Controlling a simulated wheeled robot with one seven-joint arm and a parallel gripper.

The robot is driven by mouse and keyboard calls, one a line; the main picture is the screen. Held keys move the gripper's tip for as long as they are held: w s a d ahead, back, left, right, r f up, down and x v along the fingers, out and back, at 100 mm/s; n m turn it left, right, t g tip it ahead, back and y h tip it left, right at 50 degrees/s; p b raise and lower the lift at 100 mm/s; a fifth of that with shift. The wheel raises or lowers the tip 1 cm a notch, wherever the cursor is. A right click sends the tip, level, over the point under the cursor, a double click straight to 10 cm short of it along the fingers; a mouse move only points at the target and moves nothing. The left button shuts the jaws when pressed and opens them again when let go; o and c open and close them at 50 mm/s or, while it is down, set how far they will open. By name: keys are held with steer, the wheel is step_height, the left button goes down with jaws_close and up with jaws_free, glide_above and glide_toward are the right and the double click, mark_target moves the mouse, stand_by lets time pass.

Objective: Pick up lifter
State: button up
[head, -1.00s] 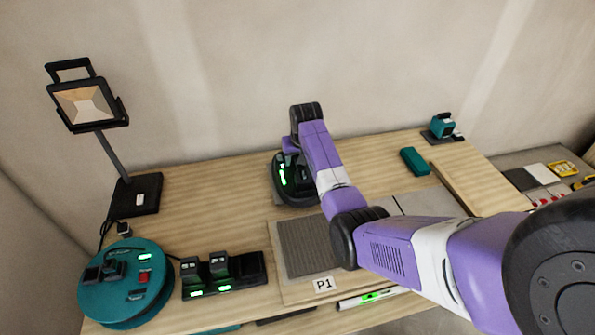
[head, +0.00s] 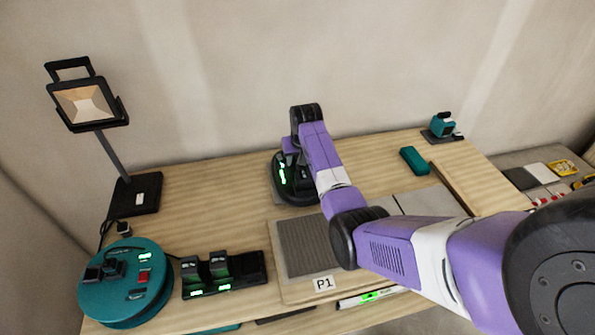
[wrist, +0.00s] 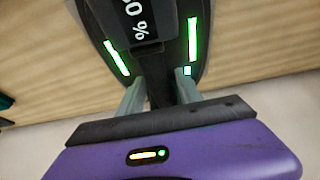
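The lifter (head: 297,190) is a dark, rounded device with green lit strips, standing on the workbench towards the back. In the wrist view the lifter (wrist: 160,55) fills the top middle, with a percent readout and a green bar on either side. My gripper (wrist: 160,88) is at the lifter, its two grey fingers on either side of the dark handle, and it looks closed on it. My arm hides part of the lifter in the head view, and the finger contact is partly hidden. The lifter appears to rest on the bench.
A grey tile (head: 306,246) on a board marked P1 lies in front. Two dark devices on a charger (head: 225,274) and a teal round unit (head: 125,290) stand at front left. A work lamp (head: 88,105) stands back left. A teal block (head: 414,160) lies right of my arm.

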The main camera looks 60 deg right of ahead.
jaws_close()
steer(key=shift+w+d+r, duration=0.1)
steer(key=shift+w+r, duration=0.05)
steer(key=shift+r, duration=0.05)
step_height(320, 180, up, 28)
steer(key=p, duration=0.4)
steer(key=shift+f, duration=0.25)
stand_by(1.2)
